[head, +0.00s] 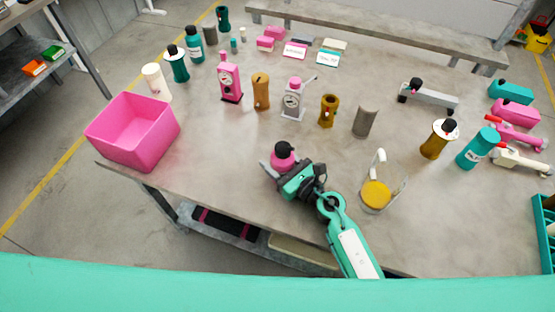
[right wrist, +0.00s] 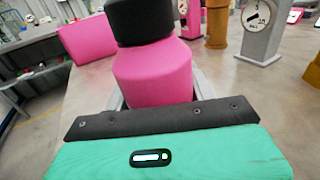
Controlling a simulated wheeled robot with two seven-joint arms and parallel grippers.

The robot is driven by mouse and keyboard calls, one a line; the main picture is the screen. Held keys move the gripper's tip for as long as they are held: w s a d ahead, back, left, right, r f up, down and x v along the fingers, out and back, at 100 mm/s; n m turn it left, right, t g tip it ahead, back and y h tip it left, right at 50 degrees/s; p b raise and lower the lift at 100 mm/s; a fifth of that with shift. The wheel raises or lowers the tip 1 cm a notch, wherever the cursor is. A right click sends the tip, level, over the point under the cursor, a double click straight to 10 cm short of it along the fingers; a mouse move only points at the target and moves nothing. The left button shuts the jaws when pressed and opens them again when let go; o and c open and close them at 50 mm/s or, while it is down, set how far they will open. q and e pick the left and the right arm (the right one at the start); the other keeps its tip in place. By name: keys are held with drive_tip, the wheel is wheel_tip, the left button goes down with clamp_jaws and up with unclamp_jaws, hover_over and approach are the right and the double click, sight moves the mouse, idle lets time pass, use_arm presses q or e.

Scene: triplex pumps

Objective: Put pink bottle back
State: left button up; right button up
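The pink bottle (head: 284,161) with a black cap is near the front edge of the grey table in the head view. It stands large in the middle of the right wrist view (right wrist: 152,75). My right gripper (head: 281,172) has its grey fingers on either side of the bottle's lower part, close against it, and looks shut on it. The bottle is about upright. Its bottom is hidden by the gripper, so I cannot tell if it touches the table. My left gripper is not in view.
A pink bin (head: 132,132) stands at the table's left front corner. A clear cup (head: 383,190) with a yellow base is right of my right gripper. Behind are a grey dial stand (head: 293,100), a brown container (head: 328,110) and a grey cylinder (head: 365,120). The table between bin and bottle is clear.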

drive_tip(key=o, duration=0.4)
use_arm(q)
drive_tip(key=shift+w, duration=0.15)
use_arm(e)
drive_tip(key=shift+o, duration=0.2)
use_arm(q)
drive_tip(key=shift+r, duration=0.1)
use_arm(e)
drive_tip(key=shift+r+p, duration=0.25)
drive_tip(key=shift+p, duration=0.05)
drive_tip(key=v, duration=0.1)
drive_tip(key=b+v, duration=0.1)
drive_tip(key=v, duration=0.2)
drive_tip(key=shift+s+d+f, duration=0.25)
drive_tip(key=shift+s+f, duration=0.05)
drive_tip(key=b+v, duration=0.2)
drive_tip(key=v, duration=0.4)
drive_tip(key=shift+s+d+r, duration=0.15)
drive_tip(key=shift+d, duration=0.1)
drive_tip(key=shift+s+d, duration=0.15)
drive_tip(key=shift+s, duration=0.05)
drive_tip(key=shift+r, duration=0.1)
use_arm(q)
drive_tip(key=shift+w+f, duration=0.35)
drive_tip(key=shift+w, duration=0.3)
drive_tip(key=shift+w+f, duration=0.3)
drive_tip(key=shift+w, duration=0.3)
